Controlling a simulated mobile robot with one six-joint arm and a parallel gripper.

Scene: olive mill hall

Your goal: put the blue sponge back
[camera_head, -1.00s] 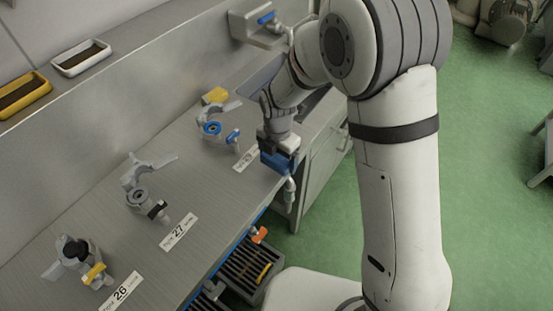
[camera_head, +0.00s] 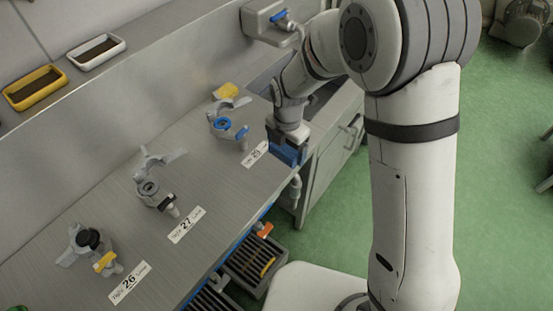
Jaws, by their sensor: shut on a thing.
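My gripper (camera_head: 289,143) is shut on the blue sponge (camera_head: 288,153), a blue block under the jaws. It points down at the bench's front edge, right of the label 29 (camera_head: 255,154). The fingertips are small and partly hidden. I cannot tell whether the sponge touches the bench. A yellow block (camera_head: 226,90), perhaps another sponge, lies behind the fixture with a blue ring (camera_head: 222,125).
Grey fixtures stand on the metal bench (camera_head: 215,180) by label 27 (camera_head: 187,225) and label 26 (camera_head: 130,283). A yellow tray (camera_head: 35,89) and a white tray (camera_head: 96,53) sit on the back ledge. Dark slatted crates (camera_head: 250,262) stand below the bench front.

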